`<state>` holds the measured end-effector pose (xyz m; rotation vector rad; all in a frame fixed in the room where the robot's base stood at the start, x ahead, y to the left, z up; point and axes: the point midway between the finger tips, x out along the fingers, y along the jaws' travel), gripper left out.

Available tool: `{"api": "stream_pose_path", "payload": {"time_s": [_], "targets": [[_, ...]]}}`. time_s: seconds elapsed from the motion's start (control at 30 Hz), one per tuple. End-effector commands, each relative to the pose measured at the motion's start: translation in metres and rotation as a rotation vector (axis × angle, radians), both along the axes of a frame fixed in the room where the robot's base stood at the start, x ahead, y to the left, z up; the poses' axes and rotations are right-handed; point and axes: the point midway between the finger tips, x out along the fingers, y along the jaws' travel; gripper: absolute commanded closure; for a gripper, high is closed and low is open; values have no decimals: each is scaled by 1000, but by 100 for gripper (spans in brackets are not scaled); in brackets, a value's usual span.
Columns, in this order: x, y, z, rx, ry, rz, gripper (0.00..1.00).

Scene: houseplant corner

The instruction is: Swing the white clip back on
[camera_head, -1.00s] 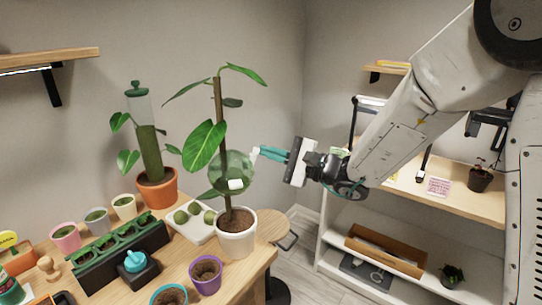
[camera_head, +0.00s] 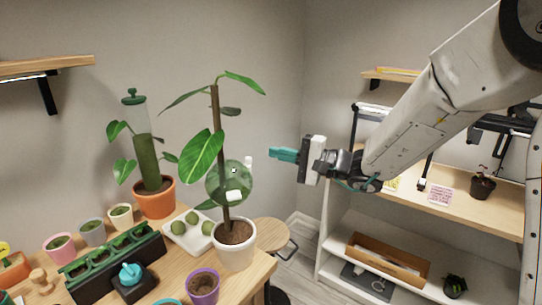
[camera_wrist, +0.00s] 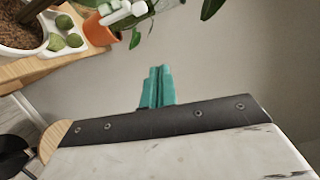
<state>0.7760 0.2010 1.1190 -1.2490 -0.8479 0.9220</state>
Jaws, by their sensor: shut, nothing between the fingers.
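A clear green ball (camera_head: 226,182) sits around the stake and stem of the tall plant in the white pot (camera_head: 235,252). A small white clip (camera_head: 248,161) stands out at the ball's upper right edge. A second white piece (camera_head: 233,196) is on the ball's lower front. I cannot tell whether the clip is fastened. My gripper (camera_head: 273,154) is shut and empty, to the right of the ball and apart from it. In the wrist view its teal fingers (camera_wrist: 160,75) are together, and white parts of the ball (camera_wrist: 122,12) show at the top edge.
A white tray (camera_head: 178,236) with green balls stands beside the pot. An orange pot (camera_head: 155,200) with a moss column is behind left. Small pots and a dark planter (camera_head: 90,272) fill the front left table. Air around my gripper is clear; a stool (camera_head: 262,232) stands below.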

Motion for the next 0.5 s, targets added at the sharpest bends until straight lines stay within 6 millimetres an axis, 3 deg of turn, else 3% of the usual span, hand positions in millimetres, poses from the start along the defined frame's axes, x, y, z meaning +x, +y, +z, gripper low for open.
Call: {"api": "stream_pose_path", "payload": {"time_s": [0.2, 0.5], "targets": [[-21, -52, 1, 0, 0, -11, 100], [-35, -83, 1, 0, 0, -7, 100]]}}
